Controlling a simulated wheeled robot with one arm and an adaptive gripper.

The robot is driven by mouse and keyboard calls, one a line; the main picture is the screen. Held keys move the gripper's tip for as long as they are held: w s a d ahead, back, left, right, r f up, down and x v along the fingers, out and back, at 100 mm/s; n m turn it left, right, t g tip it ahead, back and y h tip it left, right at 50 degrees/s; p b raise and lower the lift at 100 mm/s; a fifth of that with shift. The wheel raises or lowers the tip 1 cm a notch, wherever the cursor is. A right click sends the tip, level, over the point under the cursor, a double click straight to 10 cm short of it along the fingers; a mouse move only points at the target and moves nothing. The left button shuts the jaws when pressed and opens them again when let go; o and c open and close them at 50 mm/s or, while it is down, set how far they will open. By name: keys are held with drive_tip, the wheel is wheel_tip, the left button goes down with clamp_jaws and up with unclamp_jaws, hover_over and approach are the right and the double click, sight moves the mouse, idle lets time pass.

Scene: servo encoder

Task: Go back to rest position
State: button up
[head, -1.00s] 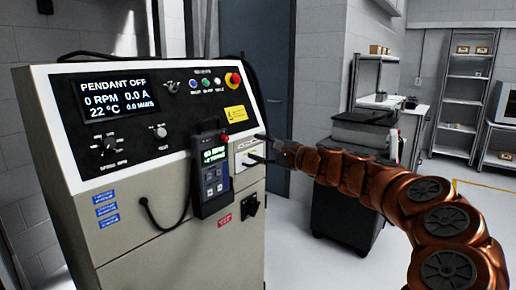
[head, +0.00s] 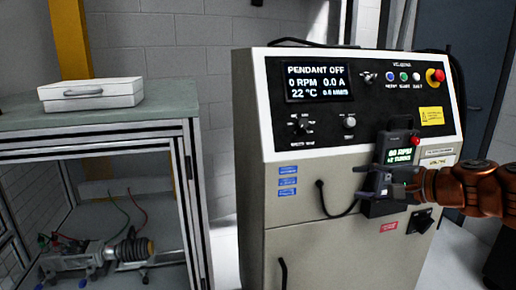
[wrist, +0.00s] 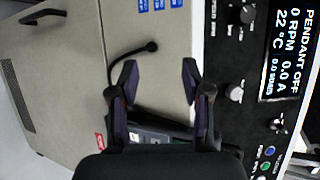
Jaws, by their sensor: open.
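The handheld pendant (head: 400,156) with a lit green screen hangs upright in its holder on the front of the grey control cabinet (head: 330,235). My gripper (head: 360,181) reaches in from the right in the head view, and its fingers overlap the pendant's lower part. In the wrist view my gripper (wrist: 160,72) is open, with two dark fingers spread apart. Part of the pendant (wrist: 155,137) shows low between them, partly hidden by the gripper body. I cannot tell whether the fingers touch it. The cabinet display (head: 319,82) reads "PENDANT OFF", 0 RPM.
A black cable (head: 322,200) loops from the cabinet front toward the pendant. A red button (head: 438,75) sits at the panel's upper right. At left, a green-topped workbench (head: 160,115) carries a white case (head: 92,94), with a motor assembly (head: 100,255) below.

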drive_tip(key=s+a+f+n+g, duration=0.5)
drive_tip(key=s+a+f, duration=0.35)
drive_tip(key=a, duration=0.35)
drive_tip(key=s+a+f+n+g+h, duration=0.2)
drive_tip(key=s+f+n+g+h, duration=0.25)
drive_tip(key=s+f, duration=0.6)
drive_tip(key=s+d+f+n+g+h, duration=0.15)
drive_tip(key=s+d, duration=0.25)
drive_tip(key=s, duration=0.4)
drive_tip(key=s+d+f+n+g+h, duration=0.1)
drive_tip(key=s+d+f+g+h, duration=0.2)
drive_tip(key=s, duration=0.6)
wheel_tip(320, 180, up, 13)
drive_tip(key=w+t+p, duration=0.1)
drive_tip(key=p, duration=1.1)
drive_tip(key=shift+w+r+p, duration=0.2)
drive_tip(key=shift+w+p, duration=0.05)
drive_tip(key=shift+p, duration=0.1)
drive_tip(key=shift+d, duration=0.1)
